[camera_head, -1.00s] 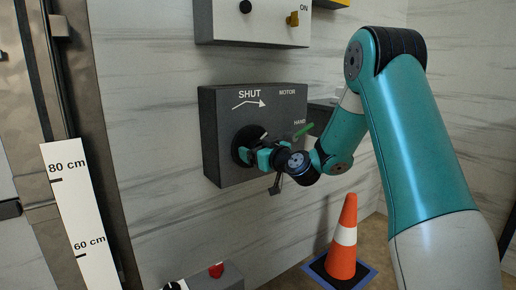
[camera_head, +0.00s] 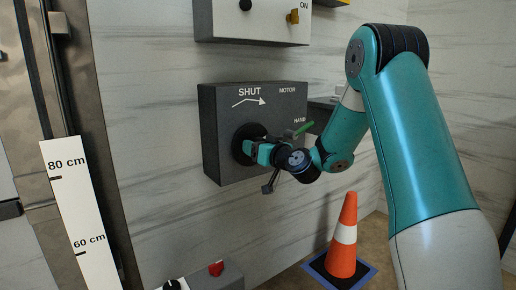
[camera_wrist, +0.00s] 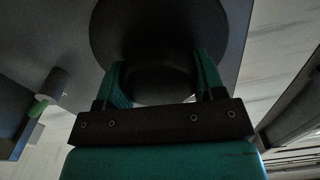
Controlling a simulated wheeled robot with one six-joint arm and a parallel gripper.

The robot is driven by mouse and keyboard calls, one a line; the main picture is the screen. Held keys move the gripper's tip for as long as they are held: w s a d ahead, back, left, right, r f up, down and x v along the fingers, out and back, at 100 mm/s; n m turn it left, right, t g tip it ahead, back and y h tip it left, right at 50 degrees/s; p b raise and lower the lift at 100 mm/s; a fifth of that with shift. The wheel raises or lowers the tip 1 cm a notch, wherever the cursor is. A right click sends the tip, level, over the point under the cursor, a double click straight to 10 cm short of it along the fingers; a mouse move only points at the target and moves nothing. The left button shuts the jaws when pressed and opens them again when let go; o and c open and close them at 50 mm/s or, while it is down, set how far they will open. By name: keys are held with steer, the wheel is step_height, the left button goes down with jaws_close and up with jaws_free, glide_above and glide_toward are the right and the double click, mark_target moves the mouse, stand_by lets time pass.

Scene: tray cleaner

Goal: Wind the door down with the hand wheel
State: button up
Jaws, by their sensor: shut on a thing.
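The hand wheel is a dark round disc (camera_head: 238,151) on the front of a dark grey box (camera_head: 222,112) marked SHUT with a bent arrow pointing right. In the wrist view the wheel (camera_wrist: 160,20) fills the top middle, with a dark round hub (camera_wrist: 158,82) in front of it. My gripper (camera_head: 254,148) is shut on the hub, one teal finger on each side in the wrist view (camera_wrist: 159,66). My gripper hides much of the wheel in the head view. Part of the door and its metal frame (camera_head: 88,150) shows at the left edge; the door's lower edge is unclear.
A green-tipped lever (camera_head: 304,128) sits by the HAND label, close to my wrist. A height scale (camera_head: 75,205) reads 80 cm and 60 cm. A switch box (camera_head: 230,25) is above, a box with a red button (camera_head: 216,269) below. A cone (camera_head: 344,240) stands on the floor.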

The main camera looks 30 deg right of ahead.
steer(key=m, duration=0.3)
steer(key=shift+m, duration=0.3)
steer(key=shift+f+m+p, duration=0.1)
steer(key=shift+m+p, duration=0.4)
steer(key=shift+m, duration=1.5)
steer(key=o, duration=0.9)
steer(key=shift+s+d, duration=0.1)
